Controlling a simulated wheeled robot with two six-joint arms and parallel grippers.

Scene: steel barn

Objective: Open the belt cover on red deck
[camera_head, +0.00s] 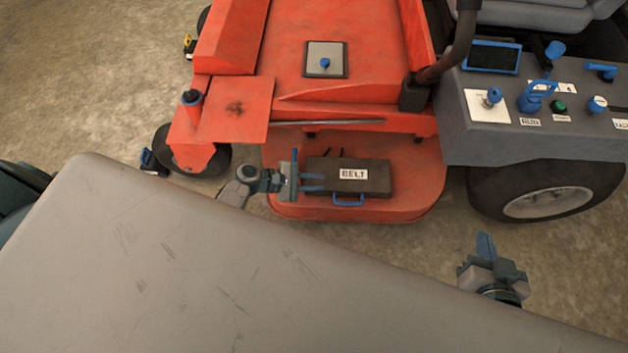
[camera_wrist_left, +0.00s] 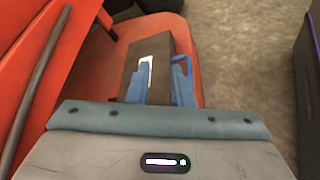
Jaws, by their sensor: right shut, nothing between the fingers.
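The belt cover (camera_head: 378,176) is a dark box-like lid labelled BELT on the red deck (camera_head: 415,200); it looks shut. Its blue handle (camera_head: 348,202) is on the near side. My left gripper (camera_head: 322,183) is open with its blue fingers at the cover's left end. In the left wrist view the cover (camera_wrist_left: 160,38) lies ahead, and the open fingers (camera_wrist_left: 160,85) partly hide it. The handle (camera_wrist_left: 181,62) shows there beyond the right finger; contact cannot be told. My right gripper (camera_head: 486,246) is shut and empty, away from the deck at lower right.
A grey control panel (camera_head: 460,140) with blue knobs and levers stands right of the deck, above a large wheel (camera_head: 545,203). A red body with a metal rod (camera_head: 330,123) overhangs the deck's back. Bare floor (camera_head: 425,240) lies in front.

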